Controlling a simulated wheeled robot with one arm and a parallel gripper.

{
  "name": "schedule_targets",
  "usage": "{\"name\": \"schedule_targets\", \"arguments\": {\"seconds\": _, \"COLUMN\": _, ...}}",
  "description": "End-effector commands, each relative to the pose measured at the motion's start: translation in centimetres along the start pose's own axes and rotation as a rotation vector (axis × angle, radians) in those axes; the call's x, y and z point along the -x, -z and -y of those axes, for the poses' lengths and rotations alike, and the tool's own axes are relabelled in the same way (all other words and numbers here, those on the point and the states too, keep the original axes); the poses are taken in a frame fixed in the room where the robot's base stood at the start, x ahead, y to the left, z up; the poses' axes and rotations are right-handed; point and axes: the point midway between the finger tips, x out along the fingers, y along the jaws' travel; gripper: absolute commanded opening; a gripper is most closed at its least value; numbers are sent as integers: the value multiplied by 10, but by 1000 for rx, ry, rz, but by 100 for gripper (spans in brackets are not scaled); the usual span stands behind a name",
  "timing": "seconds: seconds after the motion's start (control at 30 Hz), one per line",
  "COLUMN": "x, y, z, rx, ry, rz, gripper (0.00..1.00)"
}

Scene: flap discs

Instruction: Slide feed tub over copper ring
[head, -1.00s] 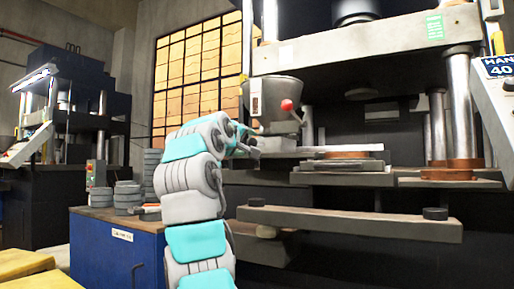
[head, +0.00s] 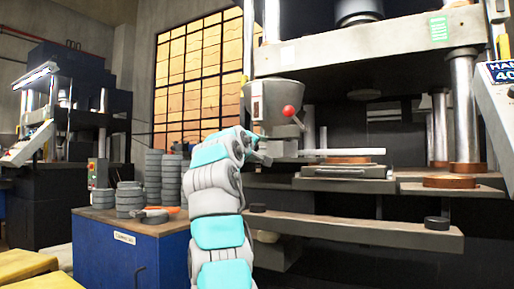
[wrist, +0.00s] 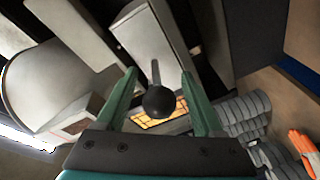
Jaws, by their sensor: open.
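The feed tub (head: 268,99) is a grey cone-shaped hopper with a pale label, in front of the press at upper centre in the head view. The tub also fills the left of the wrist view (wrist: 45,85). One copper ring (head: 349,160) lies on the press platform under a pale slab; another (head: 450,181) sits at the foot of a right column. My gripper (wrist: 158,82) is open. A black ball knob (wrist: 158,102) on a thin rod appears between its fingers; contact cannot be told.
A long press shelf (head: 350,229) runs below the platform. A second press stands at far left.

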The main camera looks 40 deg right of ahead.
Motion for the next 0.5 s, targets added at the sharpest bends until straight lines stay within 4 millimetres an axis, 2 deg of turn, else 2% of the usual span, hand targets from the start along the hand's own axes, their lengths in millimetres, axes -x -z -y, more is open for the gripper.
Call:
{"name": "schedule_targets", "arguments": {"seconds": 0.07, "x": 0, "y": 0, "z": 0, "rx": 0, "ry": 0, "rz": 0, "gripper": 67}}
{"name": "schedule_targets", "arguments": {"seconds": 0.5, "x": 0, "y": 0, "z": 0, "rx": 0, "ry": 0, "rz": 0, "gripper": 17}}
